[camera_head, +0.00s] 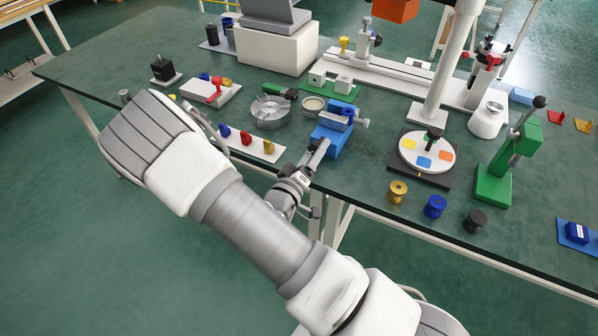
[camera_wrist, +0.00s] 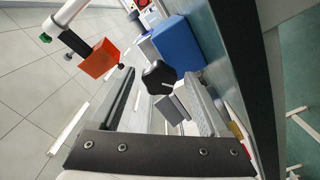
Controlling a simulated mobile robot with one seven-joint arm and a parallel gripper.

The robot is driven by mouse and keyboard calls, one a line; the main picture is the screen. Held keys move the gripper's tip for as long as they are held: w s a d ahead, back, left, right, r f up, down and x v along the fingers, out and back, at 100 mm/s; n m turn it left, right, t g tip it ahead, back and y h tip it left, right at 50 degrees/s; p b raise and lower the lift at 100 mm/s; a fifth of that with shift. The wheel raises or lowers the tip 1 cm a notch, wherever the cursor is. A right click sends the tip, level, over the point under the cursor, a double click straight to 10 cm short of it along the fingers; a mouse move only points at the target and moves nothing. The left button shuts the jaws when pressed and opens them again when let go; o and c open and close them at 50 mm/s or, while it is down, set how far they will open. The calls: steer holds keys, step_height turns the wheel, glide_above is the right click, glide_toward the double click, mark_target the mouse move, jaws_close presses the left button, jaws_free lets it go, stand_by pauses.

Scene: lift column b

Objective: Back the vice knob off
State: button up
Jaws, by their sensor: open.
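The blue vice (camera_head: 328,138) stands near the table's front edge in the head view, with a grey jaw block and bar on its right side. In the wrist view its blue body (camera_wrist: 180,46) is at the upper middle. The black lobed vice knob (camera_wrist: 158,77) shows in front of it; it is hidden behind my gripper in the head view. My gripper (camera_head: 316,156) reaches the front of the vice. In the wrist view my gripper (camera_wrist: 160,90) is open, with one finger on each side of the knob and visible gaps between.
The green table (camera_head: 375,195) holds a round metal dish (camera_head: 269,112) and a white strip with coloured pieces (camera_head: 258,148) left of the vice. A turntable disc (camera_head: 408,146) and several spools, such as the yellow one (camera_head: 397,191), stand to the right.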

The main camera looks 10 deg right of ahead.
steer(key=p+v, duration=0.1)
steer(key=v, duration=1.5)
steer(key=shift+s, duration=0.3)
steer(key=shift+w+a+r, duration=0.1)
steer(key=shift+a, duration=0.05)
